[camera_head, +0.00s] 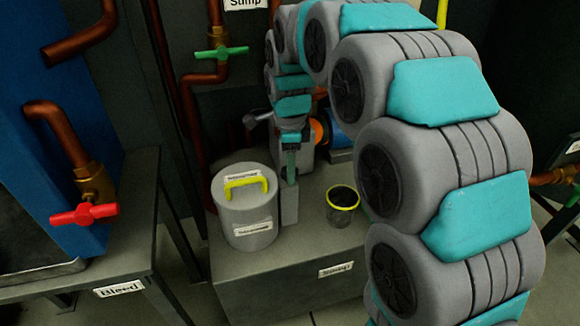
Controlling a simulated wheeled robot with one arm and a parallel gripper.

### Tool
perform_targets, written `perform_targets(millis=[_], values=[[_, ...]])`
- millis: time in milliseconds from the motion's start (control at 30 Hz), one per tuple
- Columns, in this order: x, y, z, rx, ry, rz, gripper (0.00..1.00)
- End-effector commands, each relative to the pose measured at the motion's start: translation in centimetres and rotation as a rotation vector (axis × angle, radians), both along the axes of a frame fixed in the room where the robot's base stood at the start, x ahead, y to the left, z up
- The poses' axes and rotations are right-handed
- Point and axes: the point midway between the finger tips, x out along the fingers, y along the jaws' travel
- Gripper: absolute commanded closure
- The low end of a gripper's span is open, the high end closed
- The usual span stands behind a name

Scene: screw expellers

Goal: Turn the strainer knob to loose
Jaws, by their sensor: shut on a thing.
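My gripper (290,172) hangs at the end of my grey and teal arm, pointing down over the low grey bench. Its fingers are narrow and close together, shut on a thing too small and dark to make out. They are at the top of a narrow grey upright block (290,205), between a grey canister (247,212) and a dark cup with a yellow rim (342,204). No strainer knob can be clearly picked out; the gripper and arm cover part of this spot. A label (335,270) on the bench front is too blurred to read surely.
The canister has a yellow handle (246,184). An orange and blue part (319,132) sits behind my wrist. Copper pipes carry a green valve handle (221,52) and a red one (84,213). A table labelled Bleed (118,288) stands left. My arm fills the right side.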

Motion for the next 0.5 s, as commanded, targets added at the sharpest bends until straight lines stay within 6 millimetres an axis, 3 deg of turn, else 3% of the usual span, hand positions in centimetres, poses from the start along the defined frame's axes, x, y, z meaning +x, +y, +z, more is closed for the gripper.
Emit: perform_targets(millis=[500], values=[[0.07, -0.02, 0.05, 0.000, -0.002, 0.372, 1.00]])
